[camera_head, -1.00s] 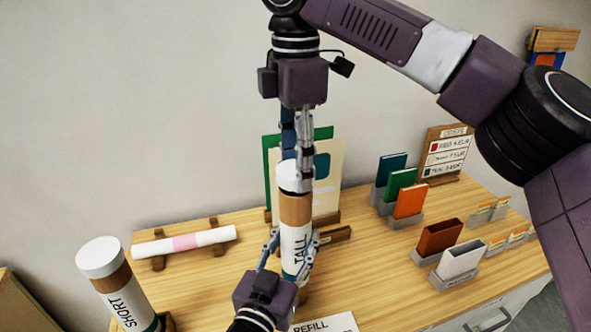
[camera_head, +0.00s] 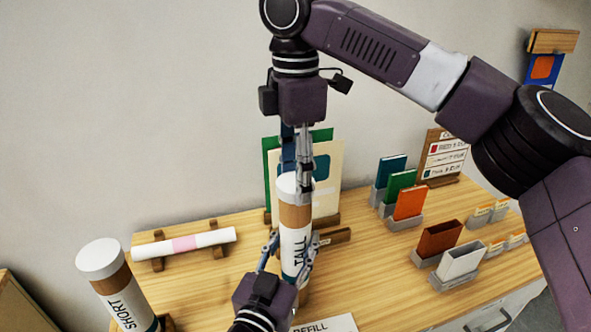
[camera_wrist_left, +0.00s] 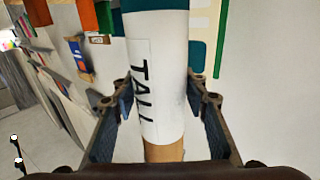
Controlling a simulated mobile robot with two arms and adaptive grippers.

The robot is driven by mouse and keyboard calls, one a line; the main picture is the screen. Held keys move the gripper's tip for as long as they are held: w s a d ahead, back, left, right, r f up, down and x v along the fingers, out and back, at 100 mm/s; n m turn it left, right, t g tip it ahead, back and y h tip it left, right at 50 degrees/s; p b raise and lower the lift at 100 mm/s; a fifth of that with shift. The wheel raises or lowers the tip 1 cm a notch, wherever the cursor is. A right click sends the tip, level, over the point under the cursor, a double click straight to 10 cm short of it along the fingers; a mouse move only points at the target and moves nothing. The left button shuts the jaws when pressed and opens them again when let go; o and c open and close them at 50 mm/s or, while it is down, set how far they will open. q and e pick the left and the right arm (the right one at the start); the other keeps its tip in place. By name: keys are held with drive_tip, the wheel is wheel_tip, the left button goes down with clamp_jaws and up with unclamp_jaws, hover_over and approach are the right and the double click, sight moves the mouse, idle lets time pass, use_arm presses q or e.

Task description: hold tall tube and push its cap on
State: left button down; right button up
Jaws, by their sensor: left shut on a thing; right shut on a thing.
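The tall tube (camera_head: 296,243) stands upright near the middle of the table, brown with a white label reading TALL. My left gripper (camera_head: 292,246) is shut on it at the label, from the front. In the left wrist view the tube (camera_wrist_left: 158,90) runs between the two fingers. The white cap (camera_head: 286,187) sits over the tube's top end, with a brown band showing beneath it. My right gripper (camera_head: 297,182) comes down from above and is shut on the cap, its fingers hiding part of it. I cannot tell whether the cap is fully seated.
A short capped tube (camera_head: 118,291) stands at front left. A pink-banded white roll (camera_head: 186,243) lies on a wooden rack behind it. Folders (camera_head: 328,180) stand upright behind the tall tube. Card holders (camera_head: 438,243) and coloured booklets (camera_head: 409,203) fill the right.

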drive_tip(key=shift+f, duration=0.6)
idle(0.5)
drive_tip(key=o, duration=0.9)
drive_tip(key=shift+r, duration=0.1)
wheel_tip(320, 180, up, 12)
drive_tip(key=shift+f, duration=0.1)
use_arm(q)
drive_tip(key=c, duration=1.1)
unclamp_jaws()
